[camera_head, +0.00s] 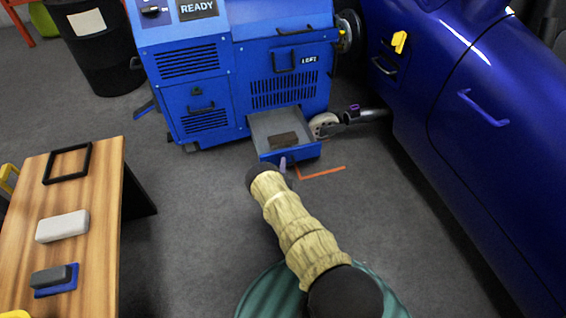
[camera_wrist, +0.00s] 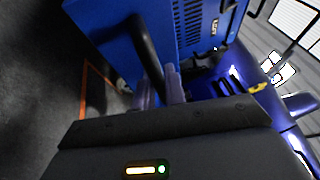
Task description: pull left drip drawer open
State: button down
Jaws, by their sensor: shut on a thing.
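The blue dynamometer cabinet (camera_head: 195,75) stands at the top centre of the head view, with a LEFT label on its right section. The left drip drawer (camera_head: 305,151) sticks out from the bottom of that section, and its grey inside shows a dark block (camera_head: 283,141). My gripper (camera_head: 284,165) is at the drawer's front, mostly hidden by my sleeved arm. In the wrist view, my gripper's fingers (camera_wrist: 160,90) are closed on the dark bar of the drawer handle (camera_wrist: 145,48). The blue drawer front (camera_wrist: 108,40) is just beyond it.
A blue car (camera_head: 480,110) stands close on the right. A wooden table (camera_head: 95,215) with a white block (camera_head: 62,227) and a black frame (camera_head: 67,163) is at the left. A black drum (camera_head: 90,45) stands at the back left. Grey floor is clear around the drawer's front left.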

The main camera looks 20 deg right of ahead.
jog(key=shift+s, duration=0.2)
jog(key=c, duration=1.5)
grip_release()
jog(key=shift+w, duration=0.1)
